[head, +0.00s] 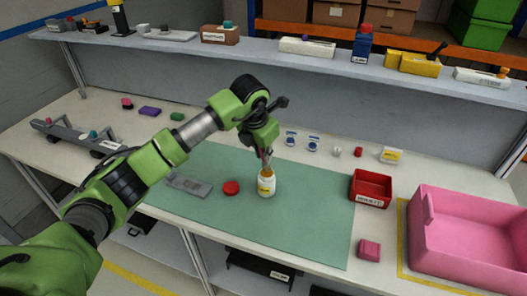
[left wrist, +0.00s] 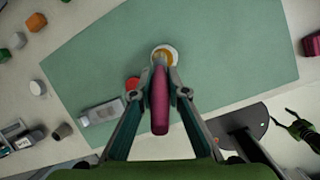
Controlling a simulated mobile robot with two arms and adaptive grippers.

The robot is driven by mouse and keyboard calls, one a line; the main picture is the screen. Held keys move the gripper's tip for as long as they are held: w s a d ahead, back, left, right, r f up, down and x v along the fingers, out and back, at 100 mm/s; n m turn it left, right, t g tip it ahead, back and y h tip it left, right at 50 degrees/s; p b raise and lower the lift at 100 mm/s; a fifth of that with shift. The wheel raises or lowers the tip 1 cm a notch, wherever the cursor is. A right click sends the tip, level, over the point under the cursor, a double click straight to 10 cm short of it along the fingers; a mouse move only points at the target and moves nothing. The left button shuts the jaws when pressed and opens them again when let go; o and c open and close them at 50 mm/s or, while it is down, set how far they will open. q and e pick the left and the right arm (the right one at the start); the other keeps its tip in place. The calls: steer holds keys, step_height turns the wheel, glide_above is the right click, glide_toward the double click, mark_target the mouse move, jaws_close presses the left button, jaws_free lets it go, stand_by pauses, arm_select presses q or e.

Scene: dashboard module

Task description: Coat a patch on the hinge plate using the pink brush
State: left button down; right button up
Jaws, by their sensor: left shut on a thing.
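My left gripper (head: 265,150) is shut on the pink brush (left wrist: 159,105), whose handle shows between the fingers in the left wrist view (left wrist: 159,94). The brush points down at the mouth of a white bottle (head: 266,185) with a yellow-orange top and label. Its tip is hidden, so I cannot tell how deep it sits. The grey hinge plate (head: 187,184) lies flat on the green mat, left of the bottle, and also shows in the left wrist view (left wrist: 102,112). My right gripper (left wrist: 288,121) appears open and empty at the lower right of the left wrist view.
A red cap (head: 231,187) lies between plate and bottle. A red bin (head: 371,187), a pink block (head: 369,250) and a large pink crate (head: 465,245) stand to the right. Small parts line the back. The front of the green mat (head: 300,235) is clear.

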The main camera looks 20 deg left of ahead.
arm_select(q)
steer(key=shift+f+b, duration=0.4)
steer(key=shift+f, duration=0.1)
stand_by(1.2)
steer(key=shift+s+f, duration=0.15)
stand_by(1.2)
steer(key=shift+r+p, duration=0.35)
steer(key=shift+r, duration=0.8)
steer(key=shift+r+p, duration=1.1)
steer(key=shift+r, duration=1.4)
